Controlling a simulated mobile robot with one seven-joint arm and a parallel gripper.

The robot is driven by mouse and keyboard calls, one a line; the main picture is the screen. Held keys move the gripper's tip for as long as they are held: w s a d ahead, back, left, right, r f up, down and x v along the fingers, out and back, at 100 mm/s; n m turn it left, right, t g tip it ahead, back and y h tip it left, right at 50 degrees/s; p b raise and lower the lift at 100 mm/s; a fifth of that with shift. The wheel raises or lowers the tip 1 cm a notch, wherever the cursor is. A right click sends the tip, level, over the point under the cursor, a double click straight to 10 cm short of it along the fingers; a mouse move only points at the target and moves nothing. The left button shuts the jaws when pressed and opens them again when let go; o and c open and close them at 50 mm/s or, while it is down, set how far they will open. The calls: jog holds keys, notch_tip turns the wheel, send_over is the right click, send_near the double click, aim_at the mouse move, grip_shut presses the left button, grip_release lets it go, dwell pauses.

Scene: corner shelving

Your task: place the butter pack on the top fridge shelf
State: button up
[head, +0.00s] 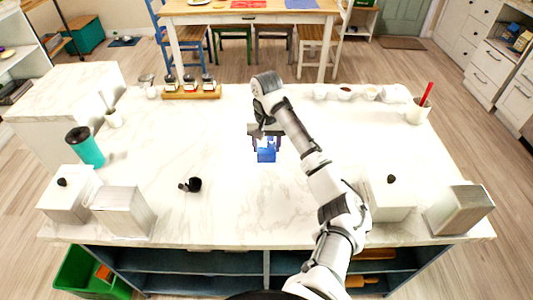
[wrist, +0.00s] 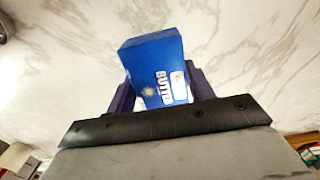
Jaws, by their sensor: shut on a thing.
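The butter pack (wrist: 153,65) is a blue box with white "BUTTER" lettering. In the wrist view it sits between the two dark fingers of my gripper (wrist: 160,92), which is shut on it. In the head view the blue butter pack (head: 266,155) shows just below my gripper (head: 266,143), over the middle of the white marble island. I cannot tell whether the pack touches the counter or hangs just above it. No fridge or fridge shelf shows in either view.
The marble island (head: 230,215) is mostly clear around my gripper. A jar rack (head: 192,91) stands at the back, a teal cup (head: 85,146) and canisters at the left, and more canisters (head: 459,209) at the right. A small dark object (head: 191,185) lies front left. Open floor surrounds the island.

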aim_at(266, 143)
jog(key=shift+f+p, duration=0.4)
jog(key=shift+f, duration=1.7)
jog(key=shift+f, duration=0.1)
jog(key=o, duration=1.1)
notch_tip(266, 143, up, 12)
jog(key=shift+r+b, duration=0.1)
jog(key=shift+b, duration=0.3)
